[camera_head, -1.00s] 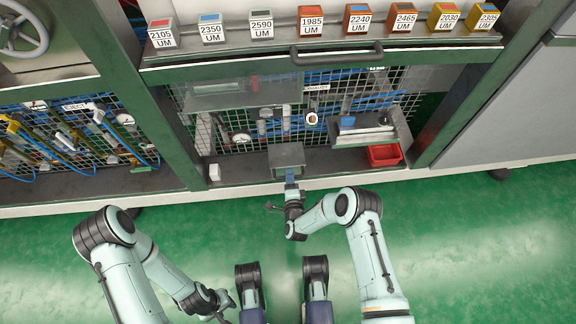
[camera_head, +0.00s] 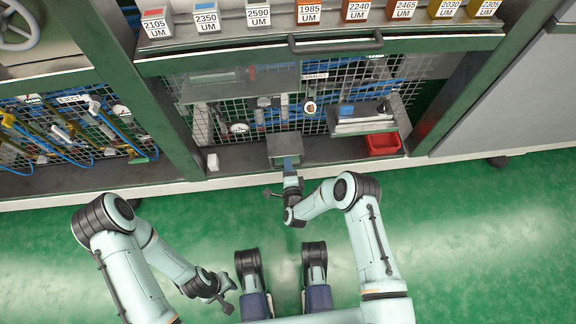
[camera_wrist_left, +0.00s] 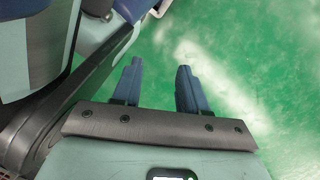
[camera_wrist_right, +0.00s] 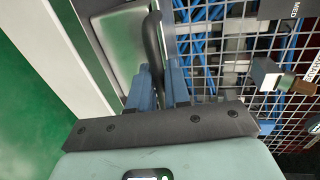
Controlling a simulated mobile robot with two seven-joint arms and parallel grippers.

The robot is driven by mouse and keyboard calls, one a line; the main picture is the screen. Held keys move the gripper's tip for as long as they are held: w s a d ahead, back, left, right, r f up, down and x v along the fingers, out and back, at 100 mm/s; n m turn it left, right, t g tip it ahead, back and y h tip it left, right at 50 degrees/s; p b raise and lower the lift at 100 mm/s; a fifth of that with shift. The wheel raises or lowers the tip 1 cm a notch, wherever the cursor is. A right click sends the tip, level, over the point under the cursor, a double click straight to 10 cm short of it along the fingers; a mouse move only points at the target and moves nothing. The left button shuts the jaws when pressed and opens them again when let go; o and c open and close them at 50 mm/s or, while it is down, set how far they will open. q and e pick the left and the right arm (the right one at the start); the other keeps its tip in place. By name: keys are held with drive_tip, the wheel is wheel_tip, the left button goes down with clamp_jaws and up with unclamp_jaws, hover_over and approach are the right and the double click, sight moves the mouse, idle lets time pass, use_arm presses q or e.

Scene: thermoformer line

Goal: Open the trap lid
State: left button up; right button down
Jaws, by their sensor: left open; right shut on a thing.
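The trap is a grey metal box (camera_head: 284,145) on the low shelf at the middle of the head view. Its grey lid (camera_wrist_right: 122,42) carries a dark curved handle (camera_wrist_right: 153,40), seen in the right wrist view. My right gripper (camera_head: 290,164) is at the front of the box. In the right wrist view its blue fingers (camera_wrist_right: 160,82) are shut on the handle, and they hide its lower end. I cannot tell whether the lid is lifted. My left gripper (camera_head: 227,292) is open and empty over the green floor, also in the left wrist view (camera_wrist_left: 158,80).
A wire mesh panel (camera_wrist_right: 232,50) with blue hoses stands behind the trap. A red bin (camera_head: 383,143) and a tray (camera_head: 362,122) are to its right, and a small white block (camera_head: 212,161) to its left. A shelf of labelled blocks (camera_head: 309,12) is above.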

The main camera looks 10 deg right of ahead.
sight(288, 152)
use_arm(q)
drive_tip(key=w+d+r+t+p, duration=0.1)
drive_tip(key=w+r+t+p, duration=0.3)
drive_tip(key=w+r, duration=0.4)
drive_tip(key=shift+w+d+r+m+p, duration=0.3)
drive_tip(key=shift+w+p, duration=0.45)
drive_tip(key=shift+w, duration=0.95)
use_arm(e)
drive_tip(key=w+r+g, duration=0.2)
drive_tip(key=w+r, duration=0.1)
drive_tip(key=r, duration=0.5)
drive_tip(key=shift+g, duration=0.4)
drive_tip(key=shift+r, duration=0.1)
drive_tip(key=c, duration=1.3)
unclamp_jaws()
drive_tip(key=shift+o, duration=0.2)
use_arm(q)
drive_tip(key=s+d+r+g+p, duration=0.1)
drive_tip(key=s+d+r+p, duration=0.2)
drive_tip(key=s, duration=0.3)
drive_tip(key=shift+r+g+h+p, duration=0.35)
drive_tip(key=shift+r+p, duration=0.2)
drive_tip(key=shift+r, duration=0.2)
use_arm(e)
drive_tip(key=v, duration=1.3)
